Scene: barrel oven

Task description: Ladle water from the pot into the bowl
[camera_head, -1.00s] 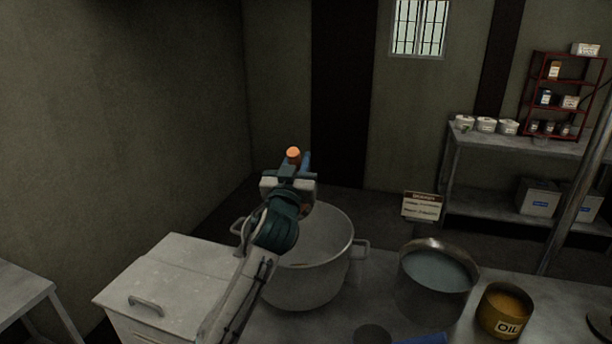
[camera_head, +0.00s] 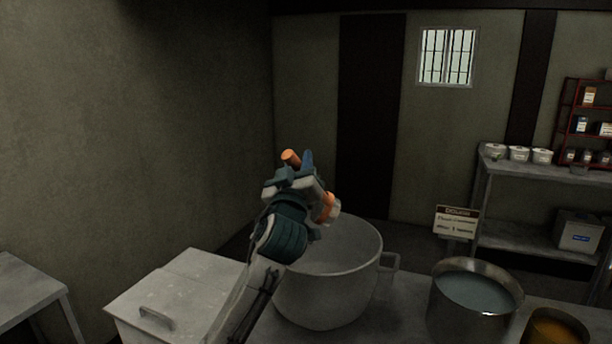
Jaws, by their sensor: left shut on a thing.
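A large grey pot (camera_head: 325,297) with side handles stands on the counter. The near side of its interior is hidden by its wall and my arm. A round metal vessel (camera_head: 455,315) to its right holds blue-grey liquid; I cannot tell if it is the bowl. My left gripper (camera_head: 294,172) is above the pot's left rim, shut on an orange-handled tool (camera_head: 290,158), probably the ladle. Another orange piece with a pale end (camera_head: 327,207) shows on the gripper's right side. The tool's middle is hidden by the gripper. My right gripper is not in view.
A can of orange-yellow oil (camera_head: 552,332) stands at the lower right. A white lidded box (camera_head: 175,290) is left of the pot. A small sign (camera_head: 456,222) stands behind the vessel. A shelf (camera_head: 530,168) with white tubs is at the back right.

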